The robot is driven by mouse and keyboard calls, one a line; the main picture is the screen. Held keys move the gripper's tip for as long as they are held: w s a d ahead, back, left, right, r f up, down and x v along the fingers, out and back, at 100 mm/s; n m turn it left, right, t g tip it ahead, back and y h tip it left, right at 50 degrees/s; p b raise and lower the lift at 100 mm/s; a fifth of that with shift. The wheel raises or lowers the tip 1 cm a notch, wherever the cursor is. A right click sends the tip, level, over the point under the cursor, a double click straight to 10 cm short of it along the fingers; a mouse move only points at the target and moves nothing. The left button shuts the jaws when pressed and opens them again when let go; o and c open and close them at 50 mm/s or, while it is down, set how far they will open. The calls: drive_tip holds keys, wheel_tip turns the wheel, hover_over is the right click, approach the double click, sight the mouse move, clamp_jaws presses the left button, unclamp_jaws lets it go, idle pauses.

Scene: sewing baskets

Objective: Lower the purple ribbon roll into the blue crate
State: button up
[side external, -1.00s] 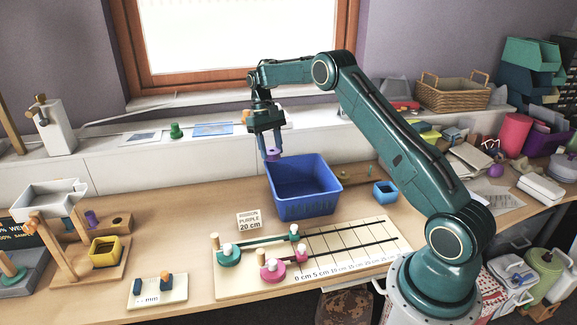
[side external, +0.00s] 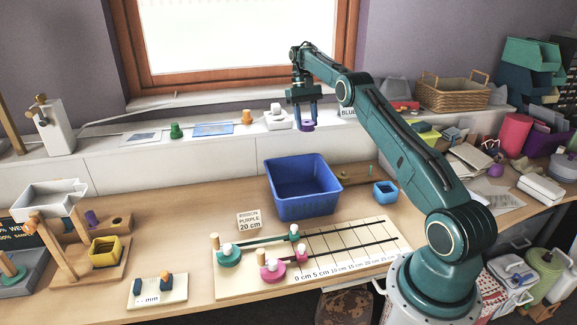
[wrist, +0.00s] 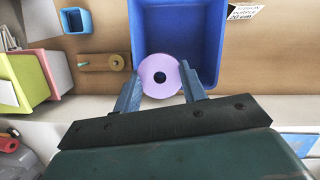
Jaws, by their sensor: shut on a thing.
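The purple ribbon roll (side external: 307,127) hangs between the fingertips of my gripper (side external: 305,122). In the side view it is well above the table, over the back of the blue crate (side external: 304,206). The crate stands on the table, open at the top, and its visible inside looks empty. In the wrist view the lilac face of the roll (wrist: 160,88) with its dark centre hole shows between the two fingers of my gripper (wrist: 160,90). There it overlaps the lower left part of the crate (wrist: 150,25), across its edge.
A small blue box (side external: 385,196) and a wooden piece with a peg (side external: 350,176) stand right of the crate. A "PURPLE 20 cm" card (side external: 249,220) and a ruled board (side external: 330,270) lie in front. The white ledge (side external: 230,150) runs behind.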

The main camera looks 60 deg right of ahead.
drive_tip(key=shift+s+d, duration=0.15)
drive_tip(key=shift+d, duration=0.05)
drive_tip(key=shift+f, duration=0.1)
wheel_tip(320, 180, down, 10)
drive_tip(key=shift+r, duration=0.2)
idle(0.7)
drive_tip(key=shift+s+d, duration=0.1)
drive_tip(key=shift+s, duration=0.2)
idle(0.6)
drive_tip(key=shift+f, duration=0.15)
idle(0.5)
hover_over(307, 189)
drive_tip(key=shift+f, duration=5)
drive_tip(key=shift+f, duration=0.65)
